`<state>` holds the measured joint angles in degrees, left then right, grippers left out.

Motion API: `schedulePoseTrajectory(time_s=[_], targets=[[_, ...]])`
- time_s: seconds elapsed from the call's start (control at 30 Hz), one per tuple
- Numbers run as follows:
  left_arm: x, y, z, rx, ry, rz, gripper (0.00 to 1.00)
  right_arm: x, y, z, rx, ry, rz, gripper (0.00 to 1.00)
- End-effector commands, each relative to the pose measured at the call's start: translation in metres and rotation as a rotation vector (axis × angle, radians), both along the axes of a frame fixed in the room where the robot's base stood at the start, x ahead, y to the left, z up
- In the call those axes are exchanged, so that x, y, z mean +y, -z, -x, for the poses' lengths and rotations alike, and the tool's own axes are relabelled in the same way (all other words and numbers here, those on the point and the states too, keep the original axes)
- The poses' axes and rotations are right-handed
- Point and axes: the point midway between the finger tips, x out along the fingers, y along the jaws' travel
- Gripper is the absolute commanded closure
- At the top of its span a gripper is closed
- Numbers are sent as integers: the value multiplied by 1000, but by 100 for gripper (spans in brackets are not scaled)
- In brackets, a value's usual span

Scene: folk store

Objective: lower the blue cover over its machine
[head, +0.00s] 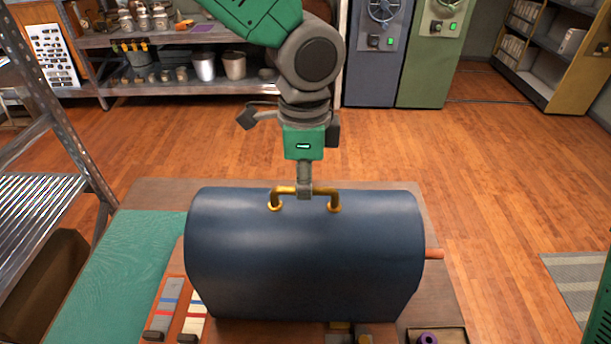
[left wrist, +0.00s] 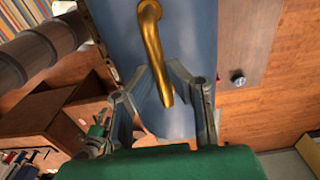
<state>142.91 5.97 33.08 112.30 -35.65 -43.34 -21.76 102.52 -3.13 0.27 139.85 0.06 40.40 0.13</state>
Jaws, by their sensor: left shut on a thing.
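The blue cover (head: 305,255) is a curved dark blue shell over the wooden table (head: 450,310) in the head view. Its brass handle (head: 335,197) stands on top. My left gripper (head: 304,190) comes from above and is shut on the middle of the handle. In the left wrist view, the brass handle (left wrist: 152,45) runs between my left gripper's fingers (left wrist: 167,95), with the blue cover (left wrist: 195,40) behind. The machine is mostly hidden under the cover; a copper-coloured rod (head: 434,254) sticks out at the right. I cannot tell whether the cover's lower edge touches the base. My right gripper is not in view.
A green mat (head: 115,270) lies left of the cover. A tray with coloured strips (head: 165,307) lies by its front left corner, and a small box (head: 455,337) by its front right. Open floor lies behind and right.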

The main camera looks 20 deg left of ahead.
Motion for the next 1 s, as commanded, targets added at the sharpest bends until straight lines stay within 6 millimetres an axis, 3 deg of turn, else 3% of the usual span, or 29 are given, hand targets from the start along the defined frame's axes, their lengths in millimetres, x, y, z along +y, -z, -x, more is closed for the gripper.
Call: schedulePoseTrajectory(time_s=[0.37, 0.4, 0.47, 0.8, 1.0], targets=[[-1, 7, -1, -4, 0, 2, 100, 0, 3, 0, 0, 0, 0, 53], [-1, 7, -1, -4, 0, 2, 80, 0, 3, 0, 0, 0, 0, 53], [-1, 7, -1, -4, 0, 2, 63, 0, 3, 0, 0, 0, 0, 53], [0, 7, 0, 1, 0, 0, 63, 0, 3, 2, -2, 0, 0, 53], [-1, -19, -1, -5, -1, 2, 63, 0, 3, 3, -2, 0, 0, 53]])
